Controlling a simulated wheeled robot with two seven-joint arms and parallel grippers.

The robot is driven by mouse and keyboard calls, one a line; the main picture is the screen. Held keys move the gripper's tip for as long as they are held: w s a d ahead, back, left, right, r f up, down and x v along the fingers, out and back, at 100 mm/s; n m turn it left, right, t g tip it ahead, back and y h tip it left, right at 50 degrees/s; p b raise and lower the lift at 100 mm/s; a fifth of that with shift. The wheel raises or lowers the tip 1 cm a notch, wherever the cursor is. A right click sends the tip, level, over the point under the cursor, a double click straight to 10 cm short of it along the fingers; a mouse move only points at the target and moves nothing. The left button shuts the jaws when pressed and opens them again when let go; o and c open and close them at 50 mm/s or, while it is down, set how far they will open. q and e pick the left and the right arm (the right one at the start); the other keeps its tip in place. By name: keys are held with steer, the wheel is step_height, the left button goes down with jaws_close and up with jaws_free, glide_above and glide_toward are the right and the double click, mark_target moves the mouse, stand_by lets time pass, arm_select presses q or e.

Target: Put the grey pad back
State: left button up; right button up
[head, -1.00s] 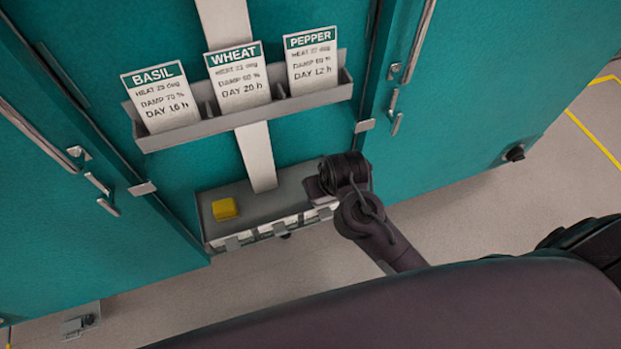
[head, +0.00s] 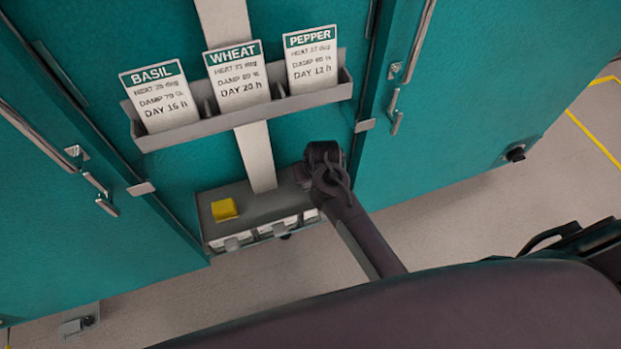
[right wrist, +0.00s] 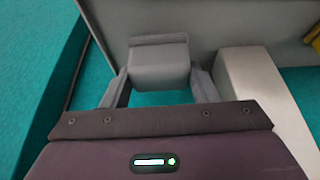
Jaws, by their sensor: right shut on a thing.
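The grey pad (right wrist: 158,68) is a small block with a raised lip, held between the two fingers of my right gripper (right wrist: 160,84) in the right wrist view. It is over or against the grey shelf; I cannot tell whether it touches. In the head view my right wrist is at the right end of the low grey shelf (head: 262,208) and hides the pad and the fingers. A yellow pad (head: 224,210) sits on the left part of that shelf; its edge also shows in the right wrist view (right wrist: 315,36). My left gripper is out of view.
A card rack (head: 250,118) with BASIL, WHEAT and PEPPER cards hangs above the shelf. A white strip (head: 257,160) runs down to the shelf. Teal chamber doors with handles (head: 418,42) flank both sides. The shelf's middle is clear.

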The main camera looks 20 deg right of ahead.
steer(key=shift+f, duration=0.95)
steer(key=shift+w+f, duration=0.2)
steer(key=shift+f, duration=0.35)
steer(key=o, duration=0.9)
steer(key=p+v, duration=0.2)
steer(key=v, duration=1)
steer(key=shift+s, duration=0.1)
